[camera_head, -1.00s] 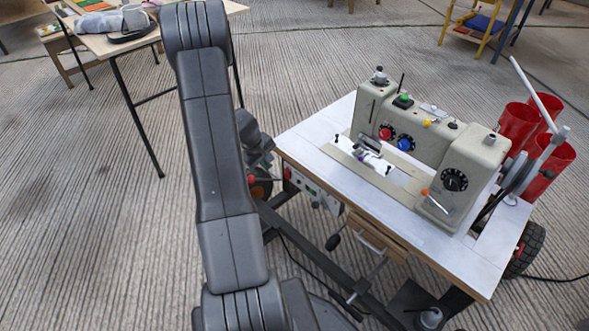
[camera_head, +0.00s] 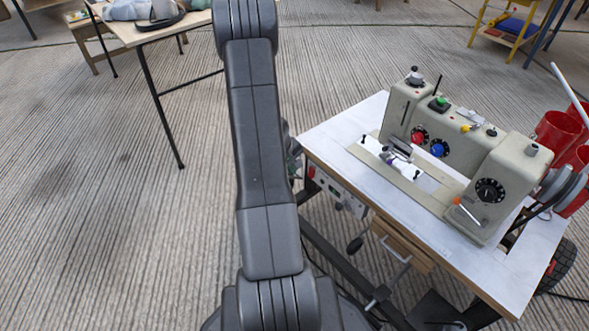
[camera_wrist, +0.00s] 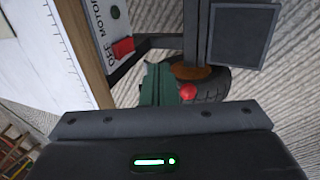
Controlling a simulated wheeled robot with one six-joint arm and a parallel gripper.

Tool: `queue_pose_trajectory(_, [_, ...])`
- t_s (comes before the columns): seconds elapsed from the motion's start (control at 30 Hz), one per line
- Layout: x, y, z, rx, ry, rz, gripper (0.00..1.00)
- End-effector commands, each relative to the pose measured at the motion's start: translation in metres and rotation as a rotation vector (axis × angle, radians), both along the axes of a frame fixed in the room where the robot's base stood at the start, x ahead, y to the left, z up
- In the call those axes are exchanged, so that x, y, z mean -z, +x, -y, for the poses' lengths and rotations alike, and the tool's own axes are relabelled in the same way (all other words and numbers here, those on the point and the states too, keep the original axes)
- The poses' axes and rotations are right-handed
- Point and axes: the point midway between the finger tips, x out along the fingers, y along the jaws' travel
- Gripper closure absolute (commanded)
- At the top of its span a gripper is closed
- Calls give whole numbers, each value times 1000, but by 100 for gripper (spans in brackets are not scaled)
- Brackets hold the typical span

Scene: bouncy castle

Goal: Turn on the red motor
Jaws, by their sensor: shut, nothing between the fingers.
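A white control panel (camera_head: 337,194) hangs under the front edge of the sewing table. Its red switch (camera_head: 311,172) is at the panel's left end. In the wrist view the panel (camera_wrist: 107,15) carries the words OFF and MOTOR, and the red switch (camera_wrist: 122,47) sticks out beside them. I cannot tell the switch's position. My gripper (camera_wrist: 158,68) shows as dark green fingers, shut and empty, a little right of and below the switch in that view, apart from it. In the head view the gripper is mostly hidden behind my arm.
A sewing machine (camera_head: 460,150) stands on the white tabletop (camera_head: 345,128), with red cups (camera_head: 556,132) at its right. A red ball knob (camera_wrist: 187,91) and a black wheel (camera_wrist: 208,84) lie close right of my gripper. A drawer (camera_head: 402,246) is under the table. Another table (camera_head: 125,28) stands back left.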

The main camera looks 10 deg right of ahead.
Motion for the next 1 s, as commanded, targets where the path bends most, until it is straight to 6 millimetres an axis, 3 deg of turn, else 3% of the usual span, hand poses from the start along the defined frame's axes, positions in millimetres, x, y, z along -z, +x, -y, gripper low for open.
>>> queue_pose_trajectory(0.1, [32, 4, 8, 1, 1, -3, 100])
queue_pose_trajectory(0.33, [77, 12, 20, 0, 1, -2, 100])
queue_pose_trajectory(0.4, [70, 20, 30, 3, 1, 2, 100])
queue_pose_trajectory(0.6, [73, 32, 48, 1, 1, 1, 100])
queue_pose_trajectory(1.0, [75, 35, 52, 0, 1, 1, 100])
